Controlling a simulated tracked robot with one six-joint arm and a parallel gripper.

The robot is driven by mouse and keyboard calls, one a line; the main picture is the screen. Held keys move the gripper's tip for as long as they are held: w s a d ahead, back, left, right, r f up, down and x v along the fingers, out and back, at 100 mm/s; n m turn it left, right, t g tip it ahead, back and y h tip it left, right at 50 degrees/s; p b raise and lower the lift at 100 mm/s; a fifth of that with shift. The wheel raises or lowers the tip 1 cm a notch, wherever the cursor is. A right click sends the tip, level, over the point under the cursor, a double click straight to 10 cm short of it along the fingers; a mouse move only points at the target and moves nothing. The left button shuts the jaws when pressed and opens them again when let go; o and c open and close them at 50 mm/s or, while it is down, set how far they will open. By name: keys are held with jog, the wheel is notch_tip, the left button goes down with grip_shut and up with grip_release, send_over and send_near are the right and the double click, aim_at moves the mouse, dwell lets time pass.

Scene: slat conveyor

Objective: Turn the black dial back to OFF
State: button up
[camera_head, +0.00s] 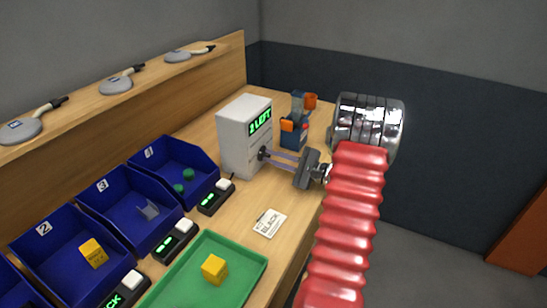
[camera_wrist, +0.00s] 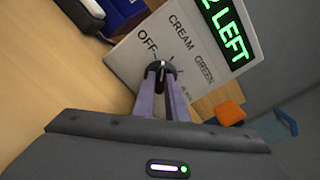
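The black dial (camera_wrist: 161,72) is on the front face of a white box (camera_wrist: 130,65), with the labels OFF, CREAM and GREEN around it and a further label partly hidden. A pale mark shows on the dial, pointing roughly up between OFF and CREAM; its exact setting is hard to tell. In the head view the dial (camera_head: 263,154) is at the tips of my gripper (camera_head: 268,155). In the wrist view the two purple fingers (camera_wrist: 160,85) reach the dial with a narrow gap between them and look closed on it. The box display reads "2 LEFT".
Blue bins (camera_head: 140,215) with small parts stand left of the box. A green tray (camera_head: 250,272) holds a yellow cube (camera_head: 214,269). A card marked BLACK (camera_head: 269,223) lies on the wooden bench.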

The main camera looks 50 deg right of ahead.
jog(key=o, duration=0.4)
jog(key=v, duration=1.3)
jog(key=shift+s+d, duration=0.1)
jog(key=shift+s, duration=0.3)
